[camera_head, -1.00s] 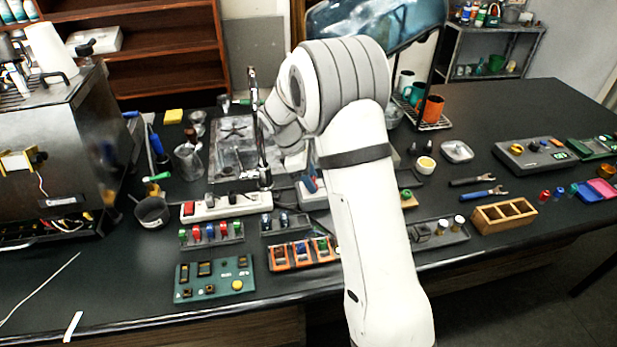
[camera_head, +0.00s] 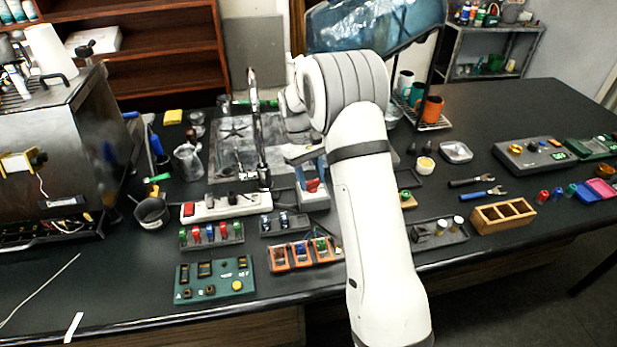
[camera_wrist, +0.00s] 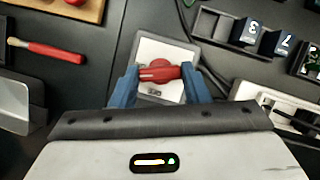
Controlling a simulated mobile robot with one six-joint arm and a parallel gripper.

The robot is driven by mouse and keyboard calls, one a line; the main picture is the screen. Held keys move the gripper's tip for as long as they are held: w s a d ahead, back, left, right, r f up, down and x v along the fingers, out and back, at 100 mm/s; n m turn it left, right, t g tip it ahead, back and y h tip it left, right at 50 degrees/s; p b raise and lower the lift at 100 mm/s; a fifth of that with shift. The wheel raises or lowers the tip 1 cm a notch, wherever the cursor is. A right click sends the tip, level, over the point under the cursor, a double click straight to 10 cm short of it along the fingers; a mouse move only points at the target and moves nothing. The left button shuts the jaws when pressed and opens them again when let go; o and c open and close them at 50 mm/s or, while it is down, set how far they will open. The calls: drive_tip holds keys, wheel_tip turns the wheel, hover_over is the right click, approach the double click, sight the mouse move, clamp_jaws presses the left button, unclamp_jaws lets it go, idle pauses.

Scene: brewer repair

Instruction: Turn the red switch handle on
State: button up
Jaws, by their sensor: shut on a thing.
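The red switch handle (camera_wrist: 160,72) sits on the face of a white switch box (camera_wrist: 165,47). In the wrist view it lies roughly crosswise, between the blue fingers of my gripper (camera_wrist: 160,82), which is shut on it with one finger at each end. In the head view the red handle (camera_head: 313,185) shows on the front of the box (camera_head: 315,202), just below my gripper (camera_head: 308,170). Part of the box is hidden by my gripper. I cannot read the markings on the box.
A white power strip (camera_head: 226,207) lies just left of the box. Trays of small switches and an orange-framed module (camera_head: 304,254) stand in front. A sink with a tall faucet (camera_head: 258,130) is behind left. A red-handled brush (camera_wrist: 48,50) lies left in the wrist view.

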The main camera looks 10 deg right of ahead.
drive_tip(key=shift+d+m+y, duration=0.15)
drive_tip(key=shift+m+y, duration=0.65)
drive_tip(key=shift+m, duration=1.1)
drive_tip(key=o, duration=1)
drive_tip(key=b+v, duration=0.1)
drive_tip(key=v, duration=0.6)
drive_tip(key=shift+w+r, duration=0.15)
drive_tip(key=shift+r, duration=0.2)
